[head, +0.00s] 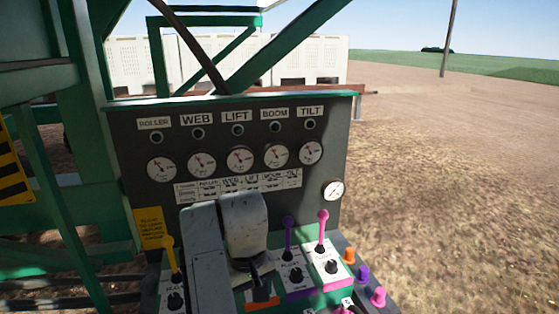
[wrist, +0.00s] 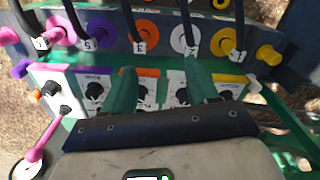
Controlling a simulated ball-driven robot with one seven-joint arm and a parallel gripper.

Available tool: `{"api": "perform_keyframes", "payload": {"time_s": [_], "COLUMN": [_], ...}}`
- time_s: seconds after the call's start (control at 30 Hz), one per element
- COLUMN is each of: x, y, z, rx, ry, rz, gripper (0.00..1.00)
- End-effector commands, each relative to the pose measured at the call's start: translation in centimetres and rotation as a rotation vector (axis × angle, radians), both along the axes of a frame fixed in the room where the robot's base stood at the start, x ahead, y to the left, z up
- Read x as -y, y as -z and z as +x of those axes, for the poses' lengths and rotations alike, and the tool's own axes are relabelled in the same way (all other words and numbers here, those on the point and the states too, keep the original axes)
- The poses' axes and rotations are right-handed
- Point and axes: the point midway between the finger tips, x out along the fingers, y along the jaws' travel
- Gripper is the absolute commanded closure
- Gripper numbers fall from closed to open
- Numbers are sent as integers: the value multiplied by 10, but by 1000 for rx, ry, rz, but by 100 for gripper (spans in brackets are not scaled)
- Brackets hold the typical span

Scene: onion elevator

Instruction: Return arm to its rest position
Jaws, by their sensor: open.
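My gripper (wrist: 168,78) is open in the wrist view, its two fingers apart over the row of lever plates, with nothing seen held between them. In the head view my arm reaches down in front of the middle of the control panel (head: 330,115) and covers part of the lever row. The yellow lever (head: 171,253) stands left of my arm. The purple lever (head: 288,233) and the pink lever (head: 322,229) stand to its right. The pink lever also shows in the wrist view (wrist: 44,142). Whether the fingers touch anything is unclear.
Several gauges (head: 241,159) line the panel above the levers. Orange (head: 349,255), purple and pink knobs sit at its right edge. Green frame beams (head: 85,150) stand at the left. Open bare ground (head: 450,180) lies to the right.

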Motion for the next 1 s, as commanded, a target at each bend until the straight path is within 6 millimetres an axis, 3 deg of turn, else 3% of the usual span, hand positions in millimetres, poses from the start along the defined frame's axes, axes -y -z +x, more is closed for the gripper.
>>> {"api": "perform_keyframes", "payload": {"time_s": [0.07, 0.33, 0.57, 0.83, 1.0], "x": [0, 33, 75, 155, 226], "y": [0, 24, 52, 103, 146], "z": [0, 0, -4, -28, -71], "rx": [0, 14, 30, 61, 86], "ry": [0, 49, 109, 215, 305], "rz": [0, -15, -33, -67, -91], "gripper": [42, 42, 42, 42, 42]}}
